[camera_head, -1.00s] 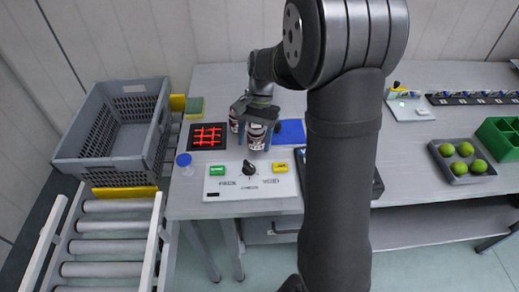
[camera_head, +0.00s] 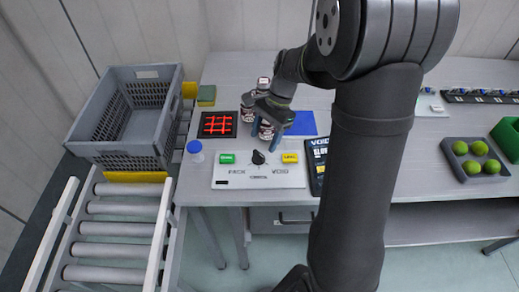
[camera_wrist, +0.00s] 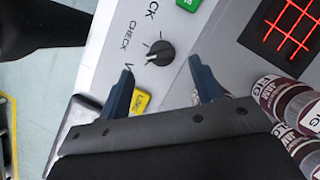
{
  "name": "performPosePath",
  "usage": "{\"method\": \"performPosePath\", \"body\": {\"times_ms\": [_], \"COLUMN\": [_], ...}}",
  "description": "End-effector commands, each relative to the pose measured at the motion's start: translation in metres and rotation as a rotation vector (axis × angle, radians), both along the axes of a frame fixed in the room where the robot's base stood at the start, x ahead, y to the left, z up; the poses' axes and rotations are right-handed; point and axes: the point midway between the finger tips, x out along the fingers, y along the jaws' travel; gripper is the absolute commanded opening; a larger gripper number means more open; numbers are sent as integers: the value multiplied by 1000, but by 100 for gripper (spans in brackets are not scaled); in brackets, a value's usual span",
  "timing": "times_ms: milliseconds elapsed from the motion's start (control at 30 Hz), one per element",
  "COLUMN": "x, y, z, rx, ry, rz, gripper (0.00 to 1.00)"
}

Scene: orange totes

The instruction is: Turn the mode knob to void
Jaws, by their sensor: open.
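The white control panel (camera_head: 240,181) lies at the table's front edge with PACK, CHECK and VOID labels around a black mode knob (camera_head: 258,157). A green button (camera_head: 227,158) is left of the knob and a yellow button (camera_head: 290,158) right of it. My gripper (camera_head: 263,134) is open just behind the knob, above the table. In the wrist view, the knob (camera_wrist: 160,52) shows beyond the gap between my blue fingertips (camera_wrist: 162,86), apart from both. The knob's exact pointing is too small to tell; the VOID label is partly hidden by a finger there.
Dark-red jars (camera_head: 266,131) stand close behind and beside my gripper. A blue mat (camera_head: 302,123) lies behind.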

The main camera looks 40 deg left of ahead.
Motion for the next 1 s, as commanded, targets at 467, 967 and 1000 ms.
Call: {"method": "performPosePath", "body": {"times_ms": [467, 967, 1000], "x": [-20, -20, -20], "y": [2, 2, 2], "z": [-49, -49, -49], "rx": [0, 0, 0], "ry": [0, 0, 0], "rz": [1, 1, 3], "gripper": [60, 15, 15]}}
